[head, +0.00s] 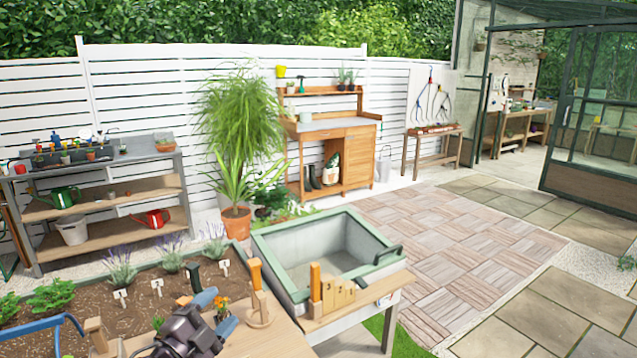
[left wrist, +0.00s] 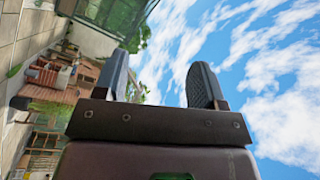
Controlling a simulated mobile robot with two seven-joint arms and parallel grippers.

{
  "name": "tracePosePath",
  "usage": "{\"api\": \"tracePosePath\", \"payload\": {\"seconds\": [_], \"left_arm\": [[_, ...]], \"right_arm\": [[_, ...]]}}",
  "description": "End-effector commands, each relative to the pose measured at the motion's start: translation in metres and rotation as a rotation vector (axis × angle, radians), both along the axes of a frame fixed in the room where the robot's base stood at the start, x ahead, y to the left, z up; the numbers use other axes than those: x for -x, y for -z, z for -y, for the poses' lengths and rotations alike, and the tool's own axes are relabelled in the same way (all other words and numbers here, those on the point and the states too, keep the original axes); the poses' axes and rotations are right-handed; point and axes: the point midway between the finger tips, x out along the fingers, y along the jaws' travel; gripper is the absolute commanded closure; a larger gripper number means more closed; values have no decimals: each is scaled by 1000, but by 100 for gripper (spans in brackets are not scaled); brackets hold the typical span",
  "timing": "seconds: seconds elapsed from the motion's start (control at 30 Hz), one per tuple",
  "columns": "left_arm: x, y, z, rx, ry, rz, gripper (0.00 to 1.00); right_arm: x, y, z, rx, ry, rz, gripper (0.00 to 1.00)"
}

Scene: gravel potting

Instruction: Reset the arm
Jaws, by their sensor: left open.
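My left gripper (head: 216,312) is low in the head view, over the near edge of the planter bed and wooden worktop. Its two blue-grey fingers are spread apart. In the left wrist view the open fingers (left wrist: 161,82) stand apart with only sky and a strip of background between them. Nothing is held. My right gripper is not in the head view.
A planter bed (head: 60,308) with lavender and white labels lies at the left. A grey basin with a green rim (head: 285,232) stands right of the gripper. Wooden blocks and pegs (head: 334,290) sit on its front ledge. Paving (head: 470,255) at right is clear.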

Motion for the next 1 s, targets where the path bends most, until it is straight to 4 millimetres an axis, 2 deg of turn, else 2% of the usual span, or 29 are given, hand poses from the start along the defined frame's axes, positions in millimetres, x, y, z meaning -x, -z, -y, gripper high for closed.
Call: {"api": "tracePosePath", "payload": {"seconds": [0.03,0.2,0.37,0.5,0.7,0.8,0.9,1.0], "left_arm": [[12,22,-8,105,-48,-100,36],[54,85,-32,399,-197,-383,36],[106,140,-49,597,-321,-577,36],[158,178,-62,725,-420,-686,36],[233,226,-79,807,-573,-792,36],[261,242,-81,823,-622,-834,36],[280,251,-83,826,-649,-863,36],[288,255,-84,823,-659,-875,36]], "right_arm": [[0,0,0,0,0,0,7],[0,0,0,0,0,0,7],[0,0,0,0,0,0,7],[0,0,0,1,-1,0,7],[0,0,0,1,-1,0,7],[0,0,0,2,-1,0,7],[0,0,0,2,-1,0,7],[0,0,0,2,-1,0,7]]}}
